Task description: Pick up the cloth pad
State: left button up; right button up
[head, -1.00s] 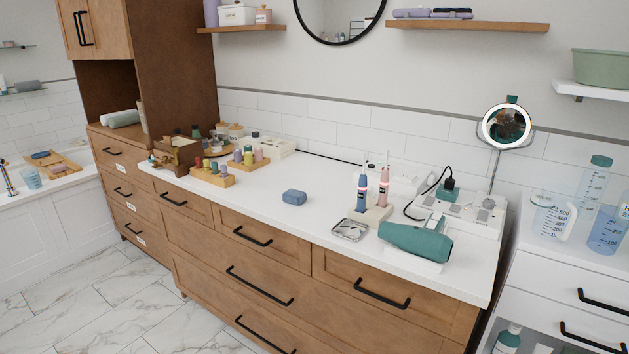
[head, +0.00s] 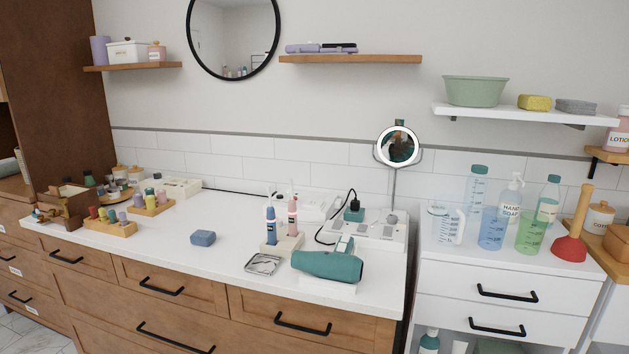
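A small blue pad-like block (head: 203,238) lies on the white counter (head: 180,262), with clear surface around it. A grey pad (head: 576,106) lies on the upper right white shelf, beside a yellow sponge-like block (head: 535,102). I cannot tell from this view which of them is the cloth pad. Neither of my grippers is in view.
Right of the blue block stand a holder with two toothbrushes (head: 281,243), a metal tray (head: 263,264) and a teal hair dryer (head: 327,266). Wooden holders with colored bottles (head: 110,226) stand left. Bottles and a red plunger (head: 570,247) stand on the right cabinet.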

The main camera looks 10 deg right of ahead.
aim_at(200, 237)
jog(key=j+z, duration=0.1)
jog(key=z, duration=0.3)
jog(key=i+j+z, duration=0.1)
jog(key=z, duration=0.25)
jog(key=j+z, duration=0.1)
jog(key=z, duration=0.3)
jog(key=j+z, duration=0.3)
jog(key=i+j+z, duration=0.1)
jog(key=j+z, duration=0.15)
jog(key=j, duration=0.3)
jog(key=k+j+z, duration=0.2)
jog(key=j, duration=0.7)
jog(key=i+j, duration=0.05)
jog(key=i, duration=0.05)
